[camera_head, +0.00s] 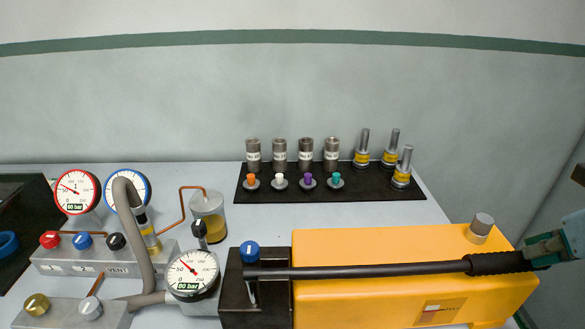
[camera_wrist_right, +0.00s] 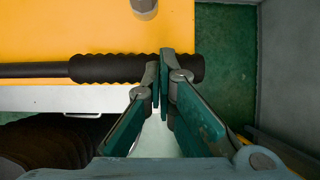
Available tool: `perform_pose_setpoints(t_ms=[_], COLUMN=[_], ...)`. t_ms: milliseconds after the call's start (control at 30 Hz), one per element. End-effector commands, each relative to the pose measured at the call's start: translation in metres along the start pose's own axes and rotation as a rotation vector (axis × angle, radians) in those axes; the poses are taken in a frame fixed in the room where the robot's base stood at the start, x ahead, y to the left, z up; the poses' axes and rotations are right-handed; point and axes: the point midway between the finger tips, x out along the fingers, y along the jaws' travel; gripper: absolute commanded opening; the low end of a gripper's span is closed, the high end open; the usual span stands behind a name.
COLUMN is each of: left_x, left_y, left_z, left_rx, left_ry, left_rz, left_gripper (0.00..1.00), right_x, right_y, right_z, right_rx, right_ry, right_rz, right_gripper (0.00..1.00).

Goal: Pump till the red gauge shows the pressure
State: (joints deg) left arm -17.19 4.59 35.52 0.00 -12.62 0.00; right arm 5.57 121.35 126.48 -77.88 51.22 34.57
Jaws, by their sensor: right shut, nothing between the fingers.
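The red gauge (camera_head: 77,192) has a red rim and a green-lettered plate at its bottom; its needle points to the upper left, near the 50 mark. The pump (camera_head: 380,262) is a long yellow body. Its black lever (camera_head: 380,271) lies nearly level above it, ending in a ribbed grip (camera_head: 497,262). My right gripper (camera_head: 545,249) is at the right end of the grip. In the right wrist view the closed fingertips (camera_wrist_right: 162,62) lie across the grip (camera_wrist_right: 110,68), with nothing between them; contact cannot be told. My left gripper is not in view.
A blue-rimmed gauge (camera_head: 125,184) is partly behind a grey hose (camera_head: 141,245). A black-rimmed gauge (camera_head: 192,275) stands left of the pump. A valve block (camera_head: 100,262) has red, blue and black knobs. A black mat (camera_head: 300,193) holds several fittings. A wall is at right.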

Motion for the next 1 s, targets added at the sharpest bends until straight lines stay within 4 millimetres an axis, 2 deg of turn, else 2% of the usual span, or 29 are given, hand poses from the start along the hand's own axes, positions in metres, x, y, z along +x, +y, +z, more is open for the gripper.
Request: perform_pose_setpoints(t_ms=[33, 267, 533, 767, 1000], left_x=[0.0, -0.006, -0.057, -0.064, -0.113], left_y=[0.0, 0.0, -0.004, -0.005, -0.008], left_z=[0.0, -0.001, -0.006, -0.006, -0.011], left_rx=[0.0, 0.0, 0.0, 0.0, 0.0], left_ry=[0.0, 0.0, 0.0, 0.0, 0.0], left_rz=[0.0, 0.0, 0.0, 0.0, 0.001], left_gripper=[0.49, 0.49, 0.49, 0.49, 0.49], right_x=[0.004, -0.002, -0.056, -0.065, -0.115], right_y=[0.004, 0.005, 0.009, 0.011, 0.024], right_z=[-0.007, -0.006, 0.028, 0.034, 0.062], right_rx=[0.001, 0.0, 0.0, 0.0, -0.001], right_ry=[0.025, 0.032, 0.024, 0.019, 0.018], right_rz=[0.01, 0.012, 0.008, 0.007, 0.004], right_gripper=[0.0, 0.0, 0.0, 0.0, 0.0])
